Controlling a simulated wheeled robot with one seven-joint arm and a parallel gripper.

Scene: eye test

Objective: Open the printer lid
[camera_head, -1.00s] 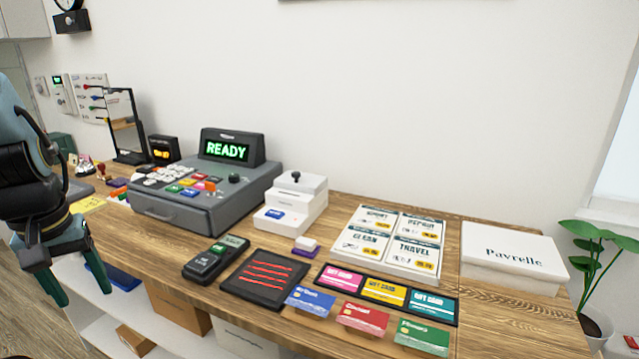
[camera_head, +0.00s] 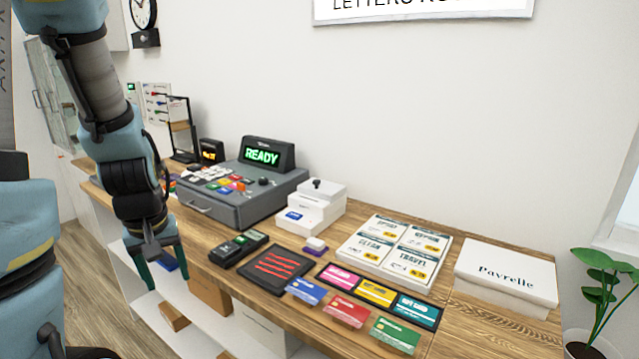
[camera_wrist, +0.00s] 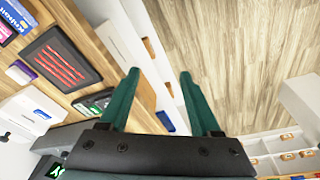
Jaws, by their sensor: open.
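The white printer (camera_head: 318,212) stands on the wooden counter, right of the cash register. Its lid (camera_head: 322,190) looks shut and has a black knob (camera_head: 316,183) on top; a blue label is on its front. The printer also shows at the lower left of the wrist view (camera_wrist: 32,110). My gripper (camera_head: 163,268) hangs fingers-down in front of the counter's front edge, left of the printer and well apart from it. In the wrist view its green fingers (camera_wrist: 160,75) are spread, with nothing between them.
The grey cash register (camera_head: 235,192) stands left of the printer. A card terminal (camera_head: 238,248), a dark tray with red lines (camera_head: 272,268) and a small purple-and-white block (camera_head: 315,246) lie before it. A card board (camera_head: 394,250) and a white box (camera_head: 506,272) are to the right.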

